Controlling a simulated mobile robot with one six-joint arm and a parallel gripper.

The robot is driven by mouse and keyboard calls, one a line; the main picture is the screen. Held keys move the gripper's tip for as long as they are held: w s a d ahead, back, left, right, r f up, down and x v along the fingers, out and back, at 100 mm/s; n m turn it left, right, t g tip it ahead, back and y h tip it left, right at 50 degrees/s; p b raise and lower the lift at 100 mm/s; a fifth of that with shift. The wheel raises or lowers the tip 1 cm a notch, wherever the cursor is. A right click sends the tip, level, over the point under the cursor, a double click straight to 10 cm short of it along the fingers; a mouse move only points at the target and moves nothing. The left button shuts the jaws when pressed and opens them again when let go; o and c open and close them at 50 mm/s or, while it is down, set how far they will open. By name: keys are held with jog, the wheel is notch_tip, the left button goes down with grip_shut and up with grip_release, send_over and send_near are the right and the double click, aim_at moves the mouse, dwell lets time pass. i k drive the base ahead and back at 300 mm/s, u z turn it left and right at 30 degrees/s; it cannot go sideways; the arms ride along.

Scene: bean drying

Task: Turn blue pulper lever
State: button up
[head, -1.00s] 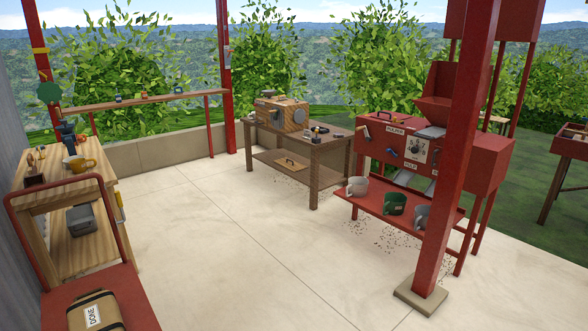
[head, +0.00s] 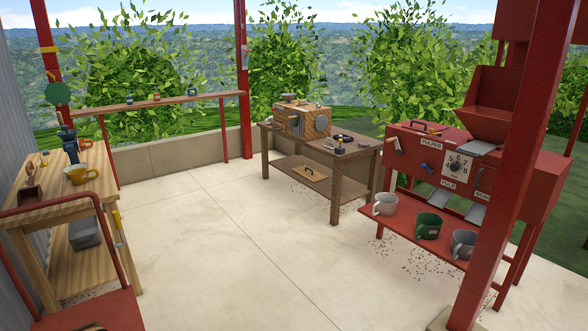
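The red pulper (head: 415,148) stands at the right, partly hidden by a red post. Its blue lever (head: 427,169) is on the front panel, left of the white numbered dial (head: 457,165), and looks slightly tilted. A pale handle (head: 397,144) sits farther left on the same panel. Below, the red shelf (head: 395,224) of the pulper carries a white mug (head: 384,204), a green mug (head: 429,226) and a grey mug (head: 463,243). My gripper is not in view.
A red post (head: 510,170) stands close in front of the pulper. A wooden table (head: 290,150) with a wooden box machine (head: 302,119) is at the centre back. A wooden cart (head: 85,195) stands at the left. The pale floor (head: 240,250) between them is clear, with scattered beans near the pulper.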

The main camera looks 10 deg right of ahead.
aim_at(431, 172)
jog(key=i, duration=3.75)
jog(key=z, duration=0.25)
